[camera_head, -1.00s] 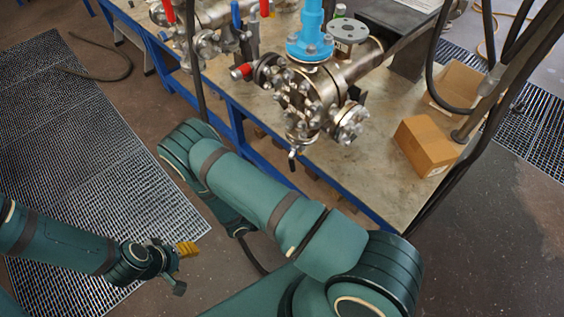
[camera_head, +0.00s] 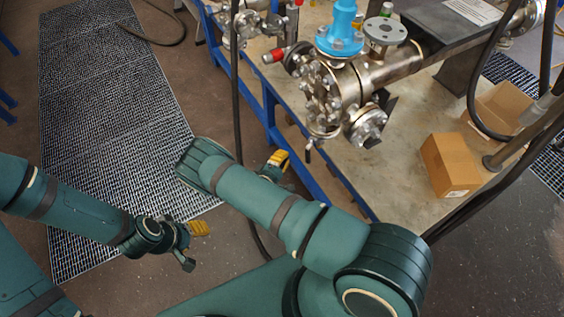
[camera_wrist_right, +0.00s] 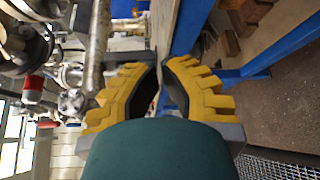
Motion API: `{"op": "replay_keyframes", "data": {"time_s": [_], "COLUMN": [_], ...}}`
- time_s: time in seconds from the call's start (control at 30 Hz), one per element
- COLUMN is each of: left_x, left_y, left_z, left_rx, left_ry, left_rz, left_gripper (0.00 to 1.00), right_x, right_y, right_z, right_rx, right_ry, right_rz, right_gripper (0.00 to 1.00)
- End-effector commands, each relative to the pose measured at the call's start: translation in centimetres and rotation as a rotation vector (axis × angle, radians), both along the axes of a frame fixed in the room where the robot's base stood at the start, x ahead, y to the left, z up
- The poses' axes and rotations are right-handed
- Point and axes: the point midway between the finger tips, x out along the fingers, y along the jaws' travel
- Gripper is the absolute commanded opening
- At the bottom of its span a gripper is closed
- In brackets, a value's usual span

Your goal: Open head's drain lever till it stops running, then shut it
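The steel flanged head (camera_head: 335,90) with a blue top fitting (camera_head: 340,28) stands on the bench. A small drain lever (camera_head: 308,152) hangs under its front, apart from both grippers. Any liquid running there is too small to see. My right gripper (camera_head: 278,160) is beyond the bench's front edge, low and left of the lever, partly hidden by my own arm. In the wrist view its yellow fingers (camera_wrist_right: 162,68) stand apart with a narrow empty gap. My left gripper (camera_head: 196,240) hangs over the floor at left; its finger gap is unclear.
The blue bench frame (camera_head: 268,115) lies close to my right gripper. A red-ended handle (camera_head: 272,56) sticks out left of the head. Cardboard boxes (camera_head: 450,165) stand right on the bench. A dark hose (camera_head: 236,100) hangs in front. Floor grating (camera_head: 110,120) is clear.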

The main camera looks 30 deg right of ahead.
Motion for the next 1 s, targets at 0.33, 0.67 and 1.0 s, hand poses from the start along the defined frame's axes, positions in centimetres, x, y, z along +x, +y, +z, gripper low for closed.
{"op": "replay_keyframes", "data": {"time_s": [0.33, 0.67, 1.0], "left_x": [0.2, 0.2, 0.2], "left_y": [0.0, 0.0, 0.0], "left_z": [-1.0, -0.8, -0.8], "left_rx": [0.001, 0.001, 0.001], "left_ry": [-0.005, -0.004, -0.004], "left_rz": [0.001, 0.0, 0.0], "left_gripper": [0.51, 0.51, 0.51], "right_x": [2.6, -0.4, -0.5], "right_y": [-5.2, -5.9, -5.9], "right_z": [-0.5, 0.2, 0.2], "right_rx": [-0.002, -0.001, 0.0], "right_ry": [0.006, 0.002, 0.001], "right_rz": [-0.003, -0.002, -0.002], "right_gripper": [0.0, 0.0, 0.0]}}
